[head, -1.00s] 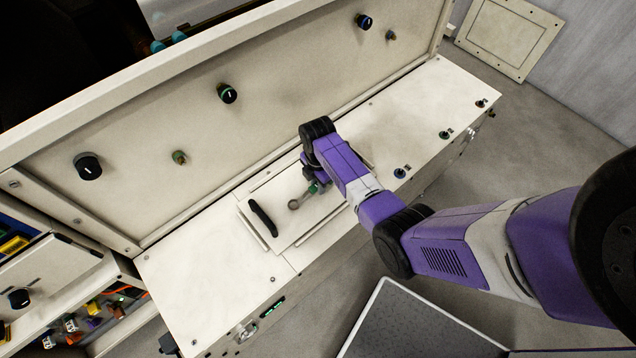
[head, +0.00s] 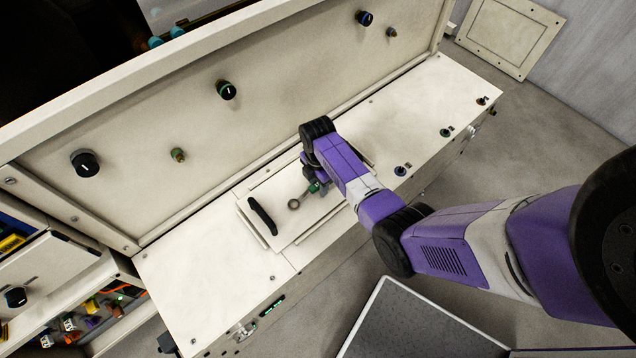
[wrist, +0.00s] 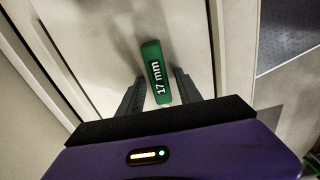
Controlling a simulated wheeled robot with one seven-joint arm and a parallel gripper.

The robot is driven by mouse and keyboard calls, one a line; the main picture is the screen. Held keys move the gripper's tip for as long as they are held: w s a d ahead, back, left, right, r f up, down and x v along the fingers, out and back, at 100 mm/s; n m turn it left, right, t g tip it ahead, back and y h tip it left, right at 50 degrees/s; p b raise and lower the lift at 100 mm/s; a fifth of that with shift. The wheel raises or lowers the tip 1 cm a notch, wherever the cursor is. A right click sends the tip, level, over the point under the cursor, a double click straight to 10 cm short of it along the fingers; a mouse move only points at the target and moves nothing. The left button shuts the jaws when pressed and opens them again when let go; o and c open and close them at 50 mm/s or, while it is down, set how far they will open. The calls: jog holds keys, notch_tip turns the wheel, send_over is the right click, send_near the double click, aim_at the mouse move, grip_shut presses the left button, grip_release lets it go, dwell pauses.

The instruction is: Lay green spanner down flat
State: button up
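The green spanner has a green handle marked "17 mm" (wrist: 157,72) in the wrist view. In the head view its grey ring end (head: 294,204) shows on the pale hatch lid, left of my gripper, and it appears to lie flat there. My gripper (wrist: 159,76) is over the handle, with one finger on each side. Narrow gaps show between the fingers and the handle, so it looks open. In the head view my wrist hides the fingertips and part of the handle.
The pale hatch lid (head: 284,233) has a black handle (head: 262,216) left of the spanner. The upright panel with knobs (head: 226,90) rises behind. The counter is clear to the left (head: 205,275), while small knobs (head: 400,171) stand along its front at the right.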

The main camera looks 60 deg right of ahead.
dwell(0.3)
notch_tip(320, 180, up, 8)
jog(key=shift+f, duration=0.1)
dwell(0.4)
dwell(0.7)
